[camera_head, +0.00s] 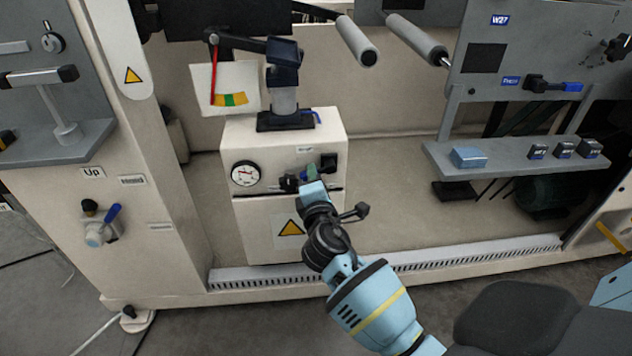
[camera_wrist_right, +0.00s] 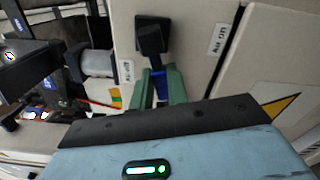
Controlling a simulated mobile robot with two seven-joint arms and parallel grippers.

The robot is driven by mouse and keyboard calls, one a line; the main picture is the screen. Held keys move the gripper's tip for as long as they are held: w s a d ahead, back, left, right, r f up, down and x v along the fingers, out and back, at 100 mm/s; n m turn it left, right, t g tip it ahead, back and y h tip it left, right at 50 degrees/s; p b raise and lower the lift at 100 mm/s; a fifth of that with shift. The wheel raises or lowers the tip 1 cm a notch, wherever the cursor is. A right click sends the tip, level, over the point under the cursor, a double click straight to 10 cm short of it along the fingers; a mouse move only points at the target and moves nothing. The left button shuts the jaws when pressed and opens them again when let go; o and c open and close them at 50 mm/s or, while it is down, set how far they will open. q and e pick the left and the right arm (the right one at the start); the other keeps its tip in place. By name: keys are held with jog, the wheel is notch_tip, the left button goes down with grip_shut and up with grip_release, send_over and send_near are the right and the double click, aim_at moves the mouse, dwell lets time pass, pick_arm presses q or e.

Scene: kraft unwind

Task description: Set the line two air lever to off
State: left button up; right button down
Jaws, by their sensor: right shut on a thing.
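My right gripper (camera_head: 312,174) reaches the front of a cream cabinet (camera_head: 255,135) in the head view. In the wrist view its green fingers (camera_wrist_right: 161,88) are closed around a blue lever handle (camera_wrist_right: 160,84). The handle comes out from under a black block (camera_wrist_right: 153,36), which also shows in the head view (camera_head: 328,161). An "Air off" label (camera_wrist_right: 127,72) is left of the fingers in the wrist view, and an "Air on" label (camera_wrist_right: 220,40) is at upper right. The fingers hide most of the handle. My left gripper is not in view.
A round gauge (camera_head: 245,173) and a dark knob (camera_head: 289,183) sit on the cabinet's face. Another blue lever (camera_head: 112,213) is on the left panel. A grey shelf (camera_head: 500,172) with small boxes stands at right. Rollers (camera_head: 357,41) hang above the cabinet.

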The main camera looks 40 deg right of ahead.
jog(key=shift+a+r+m, duration=0.1)
jog(key=shift+r+m, duration=0.2)
jog(key=shift+m, duration=0.55)
jog(key=shift+r+m, duration=0.25)
jog(key=shift+m, duration=0.6)
jog(key=c, duration=1.4)
grip_release()
jog(key=shift+r, duration=0.1)
jog(key=shift+o, duration=0.2)
jog(key=v, duration=0.7)
jog(key=shift+s+a+p, duration=0.25)
jog(key=shift+s+p, duration=0.05)
jog(key=shift+p, duration=0.1)
